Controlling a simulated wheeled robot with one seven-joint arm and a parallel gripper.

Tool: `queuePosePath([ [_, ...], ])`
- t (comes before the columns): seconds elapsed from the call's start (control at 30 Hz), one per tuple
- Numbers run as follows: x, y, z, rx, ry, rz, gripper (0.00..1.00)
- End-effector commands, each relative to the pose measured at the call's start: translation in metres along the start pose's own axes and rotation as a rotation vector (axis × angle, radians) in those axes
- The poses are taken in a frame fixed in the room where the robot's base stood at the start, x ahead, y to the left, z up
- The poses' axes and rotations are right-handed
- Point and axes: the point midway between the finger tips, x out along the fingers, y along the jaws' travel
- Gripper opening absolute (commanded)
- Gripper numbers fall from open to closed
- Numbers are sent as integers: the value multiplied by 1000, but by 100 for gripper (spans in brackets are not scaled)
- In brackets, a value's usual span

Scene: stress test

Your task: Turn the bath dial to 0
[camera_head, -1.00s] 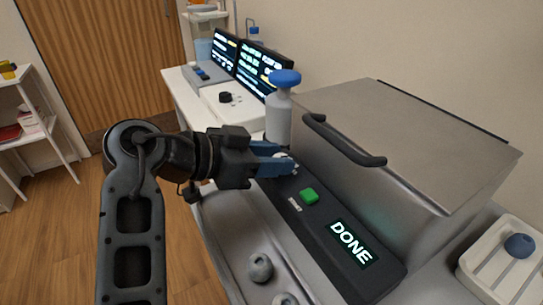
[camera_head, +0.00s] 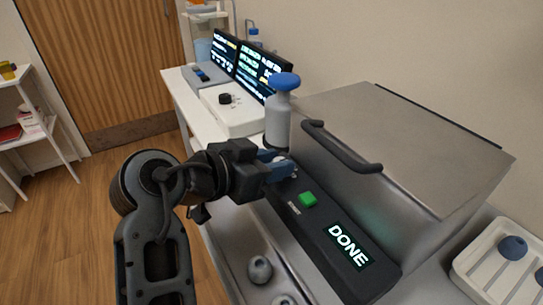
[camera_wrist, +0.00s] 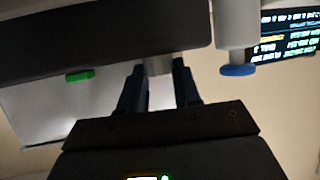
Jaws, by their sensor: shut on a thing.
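The steel bath (camera_head: 400,125) with a lid and handle stands at the right. Its dark front panel (camera_head: 315,232) carries a green button (camera_head: 308,199) and a lit "DONE" display (camera_head: 348,245). A small pale dial (camera_head: 283,159) sits at the panel's far end, mostly hidden by my fingers. My gripper (camera_head: 281,166) is shut on this dial. In the wrist view a pale grey piece of the dial (camera_wrist: 158,67) shows between my two fingers (camera_wrist: 160,85). The dial's marks and setting cannot be read.
A white box with a black knob (camera_head: 226,99) and two lit screens (camera_head: 262,70) are farther back. Round grey items (camera_head: 260,269) lie in front of the panel. A white tray (camera_head: 490,275) is at right.

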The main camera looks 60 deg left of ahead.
Motion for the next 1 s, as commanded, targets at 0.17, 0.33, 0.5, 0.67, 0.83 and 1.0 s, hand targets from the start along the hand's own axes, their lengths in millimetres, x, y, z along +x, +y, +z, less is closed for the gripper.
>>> queuePosePath([
  [0.17, 0, 6, -3, -59, -1, -137, 2],
  [0.33, 0, 7, -3, -109, -1, -261, 2],
  [0.5, 1, 9, -2, -150, -3, -360, 2],
  [0.67, 1, 9, -2, -176, -1, -425, 2],
  [0.83, 2, 9, -2, -192, -1, -464, 2],
  [1.0, 2, 9, -1, -198, 0, -479, 2],
])
